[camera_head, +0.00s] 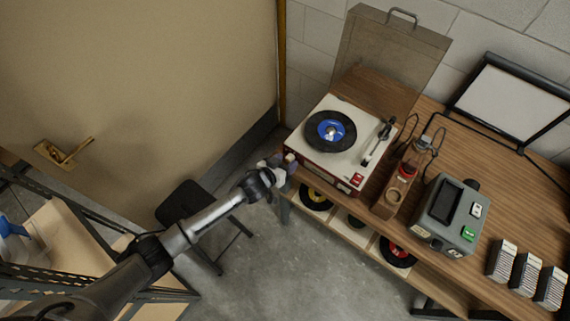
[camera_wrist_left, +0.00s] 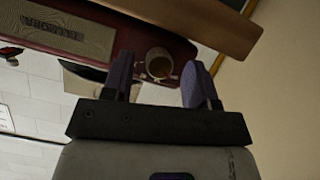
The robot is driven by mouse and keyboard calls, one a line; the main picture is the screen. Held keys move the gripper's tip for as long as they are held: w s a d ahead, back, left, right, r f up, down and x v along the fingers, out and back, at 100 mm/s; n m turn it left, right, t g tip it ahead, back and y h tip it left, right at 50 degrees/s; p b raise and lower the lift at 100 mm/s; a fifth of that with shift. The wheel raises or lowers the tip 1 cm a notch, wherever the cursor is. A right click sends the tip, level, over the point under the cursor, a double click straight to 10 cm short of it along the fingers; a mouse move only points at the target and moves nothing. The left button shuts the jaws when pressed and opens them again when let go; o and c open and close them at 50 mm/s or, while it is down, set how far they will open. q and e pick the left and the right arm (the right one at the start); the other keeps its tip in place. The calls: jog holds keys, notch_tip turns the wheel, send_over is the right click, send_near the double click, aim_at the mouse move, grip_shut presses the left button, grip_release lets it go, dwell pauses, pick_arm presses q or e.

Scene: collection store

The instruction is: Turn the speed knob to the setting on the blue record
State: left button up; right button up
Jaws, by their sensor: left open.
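The record player (camera_head: 323,163) stands on the wooden bench with its lid up, white on top and dark red in front. The blue record (camera_head: 330,131), black with a blue label, lies on its platter; the label print is too small to read. My left gripper (camera_head: 281,169) is at the player's front left corner. In the left wrist view, its purple fingers (camera_wrist_left: 159,72) are open on either side of a round, pale-rimmed knob (camera_wrist_left: 159,63) on the red front. Whether they touch it, I cannot tell. The gripper hides the knob in the head view. My right gripper is not in view.
The tonearm (camera_head: 377,143) is on the player's right. A wooden stand (camera_head: 401,182) and a grey device (camera_head: 450,214) stand further right. Records lie on the shelf below (camera_head: 335,213). A dark stool (camera_head: 187,203) stands left of the bench, behind my arm.

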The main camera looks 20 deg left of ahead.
pick_arm(q)
jog(key=shift+c, duration=0.3)
jog(key=c, duration=0.9)
jog(key=shift+o, duration=0.2)
